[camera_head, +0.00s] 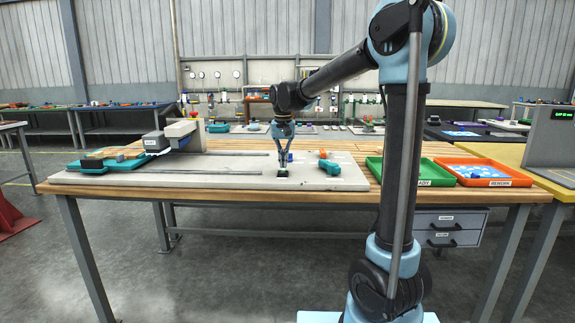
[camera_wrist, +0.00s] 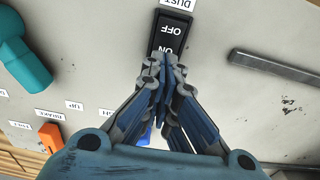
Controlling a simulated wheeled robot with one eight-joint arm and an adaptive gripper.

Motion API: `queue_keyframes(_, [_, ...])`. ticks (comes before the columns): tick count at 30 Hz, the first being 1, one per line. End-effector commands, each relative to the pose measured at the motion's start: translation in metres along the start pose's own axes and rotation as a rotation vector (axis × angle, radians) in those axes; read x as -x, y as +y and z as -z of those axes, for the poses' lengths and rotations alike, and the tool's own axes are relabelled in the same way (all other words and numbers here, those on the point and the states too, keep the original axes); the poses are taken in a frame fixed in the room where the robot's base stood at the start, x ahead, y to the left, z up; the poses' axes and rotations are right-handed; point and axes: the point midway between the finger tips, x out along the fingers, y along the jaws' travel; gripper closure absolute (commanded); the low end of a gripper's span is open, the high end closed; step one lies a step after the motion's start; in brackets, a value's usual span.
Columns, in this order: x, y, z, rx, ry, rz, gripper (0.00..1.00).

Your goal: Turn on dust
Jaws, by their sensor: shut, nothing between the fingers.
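The dust switch is a black rocker (camera_wrist: 173,30) marked OFF and ON, with a white DUST label (camera_wrist: 178,4) beside it, at the top middle of the wrist view. My gripper (camera_wrist: 165,62) is shut and empty, its fingertips over the ON end of the rocker. I cannot tell whether they touch it or how the rocker is tilted. In the head view my gripper (camera_head: 283,170) points straight down, and the dark switch (camera_head: 282,173) shows just below its tips on the pale board (camera_head: 225,178).
A blue piece (camera_head: 287,156) sits close to the gripper. Green (camera_head: 430,173) and orange (camera_head: 485,171) trays stand at the right. A dark metal bar (camera_wrist: 272,67) lies on the board.

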Motion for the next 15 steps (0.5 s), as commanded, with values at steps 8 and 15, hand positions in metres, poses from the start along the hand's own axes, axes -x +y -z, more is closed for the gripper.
queue_keyframes(8, [0.0020, 0.0005, 0.0001, -0.001, 0.000, 0.000, 1.00])
queue_keyframes(15, [0.0102, 0.0014, 0.0019, -0.002, 0.000, 0.000, 1.00])
